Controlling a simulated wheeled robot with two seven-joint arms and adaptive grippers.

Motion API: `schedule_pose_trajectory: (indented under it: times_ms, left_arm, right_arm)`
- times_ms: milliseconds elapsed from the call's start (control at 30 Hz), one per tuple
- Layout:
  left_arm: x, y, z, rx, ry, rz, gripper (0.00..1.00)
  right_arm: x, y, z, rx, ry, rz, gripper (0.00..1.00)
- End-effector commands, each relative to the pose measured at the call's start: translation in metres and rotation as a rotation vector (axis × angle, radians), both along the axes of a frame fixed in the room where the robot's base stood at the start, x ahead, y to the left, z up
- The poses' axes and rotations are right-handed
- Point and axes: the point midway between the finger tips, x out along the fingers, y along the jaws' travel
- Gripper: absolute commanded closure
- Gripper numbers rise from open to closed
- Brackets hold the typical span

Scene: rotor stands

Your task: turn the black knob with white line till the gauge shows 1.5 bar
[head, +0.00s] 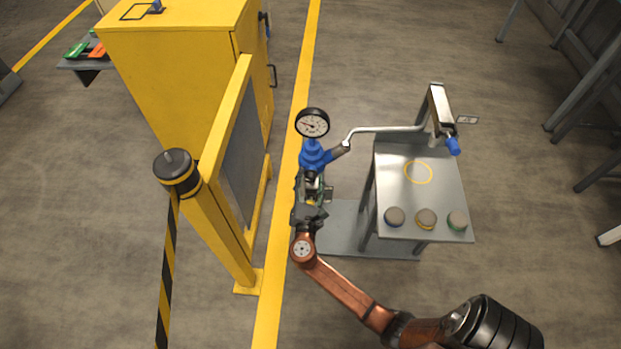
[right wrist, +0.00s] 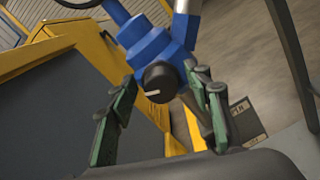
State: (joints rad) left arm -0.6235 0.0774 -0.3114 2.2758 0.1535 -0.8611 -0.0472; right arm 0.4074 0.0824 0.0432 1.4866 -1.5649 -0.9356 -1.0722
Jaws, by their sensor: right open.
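The round gauge (head: 312,123) with a white face and black rim stands on top of a blue regulator body (head: 313,155) in the head view. Its needle shows, but the scale is too small to read. The black knob with a white line (right wrist: 160,80) sits at the lower end of the blue body in the right wrist view. Its line points to the left. My right gripper (head: 310,190) is just below the body; in the right wrist view its green-padded fingers (right wrist: 168,112) are open on both sides of the knob, apart from it. My left gripper is not in view.
A yellow cabinet (head: 175,75) and a yellow guard frame (head: 222,120) stand close on the left. A grey stand (head: 410,180) with several coloured buttons is on the right; a pipe (head: 385,130) runs from it to the regulator.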

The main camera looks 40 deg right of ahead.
Motion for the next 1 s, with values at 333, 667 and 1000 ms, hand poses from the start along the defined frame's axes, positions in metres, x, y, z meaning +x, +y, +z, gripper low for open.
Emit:
schedule_pose_trajectory:
  times_ms: [333,667,1000]
  left_arm:
    - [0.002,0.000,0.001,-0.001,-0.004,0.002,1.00]
    - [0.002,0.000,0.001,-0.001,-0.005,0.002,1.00]
    - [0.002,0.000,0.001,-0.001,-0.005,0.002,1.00]
  right_arm:
    - [-0.039,0.046,-0.002,0.004,0.003,0.001,0.54]
    - [-0.072,0.085,-0.002,0.002,0.003,0.000,0.54]
    - [-0.077,0.090,-0.001,0.001,0.001,0.000,0.54]
